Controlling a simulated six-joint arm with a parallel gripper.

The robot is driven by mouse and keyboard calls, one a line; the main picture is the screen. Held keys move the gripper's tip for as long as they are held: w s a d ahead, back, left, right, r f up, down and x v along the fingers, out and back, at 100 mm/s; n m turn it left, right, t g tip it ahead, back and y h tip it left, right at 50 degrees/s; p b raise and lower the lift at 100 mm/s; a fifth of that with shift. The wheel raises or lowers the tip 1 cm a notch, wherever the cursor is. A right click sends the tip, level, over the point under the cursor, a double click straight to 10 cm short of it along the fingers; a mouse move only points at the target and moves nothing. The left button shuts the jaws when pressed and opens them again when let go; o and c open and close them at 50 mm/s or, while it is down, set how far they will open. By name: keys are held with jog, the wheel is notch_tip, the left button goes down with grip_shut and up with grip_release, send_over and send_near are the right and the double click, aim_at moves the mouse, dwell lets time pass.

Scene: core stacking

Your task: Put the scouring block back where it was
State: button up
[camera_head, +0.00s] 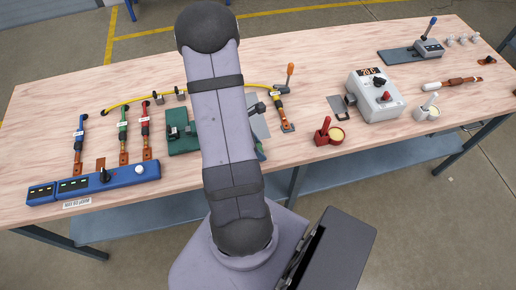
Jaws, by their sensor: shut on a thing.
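My gripper is not visible; my own upper arm stands across the middle of the head view and covers the part of the table behind it. I cannot make out a scouring block for certain. A green block-like fixture (181,131) with dark fittings sits just left of my arm. A grey plate (260,122) shows partly at the right of my arm, with small dark parts by it that I cannot identify.
A blue panel (95,182) lies at the front left, with blue, green and red leads (146,130) behind it. A yellow cable (133,101) runs across the back. A white control box (376,96) and a white cup (427,109) stand at right. The front right tabletop is clear.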

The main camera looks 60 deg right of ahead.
jog(key=shift+f, duration=0.15)
jog(key=o, duration=1)
jog(key=shift+w+r, duration=0.15)
jog(key=shift+r, duration=0.45)
jog(key=v, duration=1.1)
jog(key=shift+a+p, duration=0.15)
jog(key=shift+p, duration=0.15)
